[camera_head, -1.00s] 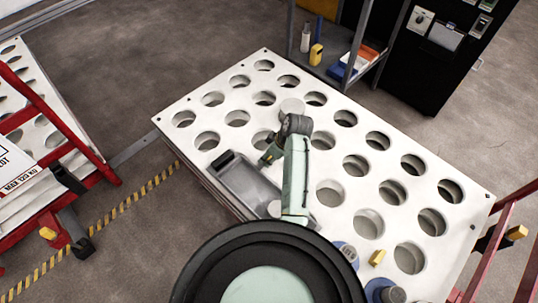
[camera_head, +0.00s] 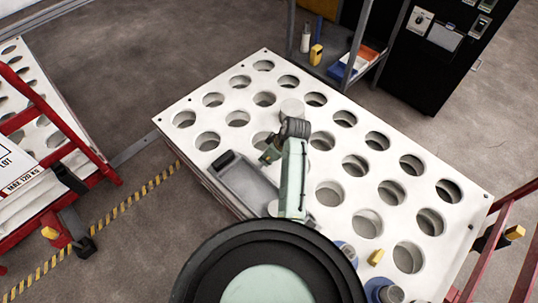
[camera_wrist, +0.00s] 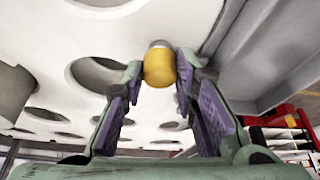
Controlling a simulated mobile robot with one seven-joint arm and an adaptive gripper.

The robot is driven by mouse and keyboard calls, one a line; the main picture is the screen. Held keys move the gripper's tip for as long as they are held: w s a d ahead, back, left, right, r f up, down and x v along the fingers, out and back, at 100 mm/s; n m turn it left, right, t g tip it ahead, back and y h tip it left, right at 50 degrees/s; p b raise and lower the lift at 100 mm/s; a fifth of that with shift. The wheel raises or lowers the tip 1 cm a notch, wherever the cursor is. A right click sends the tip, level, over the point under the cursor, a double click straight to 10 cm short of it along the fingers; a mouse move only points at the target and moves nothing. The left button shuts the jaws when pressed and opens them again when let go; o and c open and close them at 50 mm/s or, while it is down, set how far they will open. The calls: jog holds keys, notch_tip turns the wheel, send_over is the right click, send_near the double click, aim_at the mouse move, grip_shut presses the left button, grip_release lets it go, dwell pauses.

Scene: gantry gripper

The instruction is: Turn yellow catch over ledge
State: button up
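In the wrist view a rounded yellow catch (camera_wrist: 159,68) with a grey top sits between the tips of my gripper (camera_wrist: 160,72). The purple-padded fingers stand apart on both sides of it; firm contact on both sides does not show. In the head view my gripper (camera_head: 268,153) is low over the white holed table, beside the grey recessed tray, with a small yellowish patch at its end. My wrist and arm hide much of that spot. I cannot tell which edge is the ledge.
The white table (camera_head: 205,100) has rows of round holes. A grey tray (camera_head: 245,183) is set in its left side. A small yellow piece (camera_head: 376,257) and blue round parts (camera_head: 383,290) are at the near edge. Red frames (camera_head: 75,135) stand left and right.

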jog(key=o, duration=0.4)
jog(key=shift+r, duration=0.1)
jog(key=v, duration=1.2)
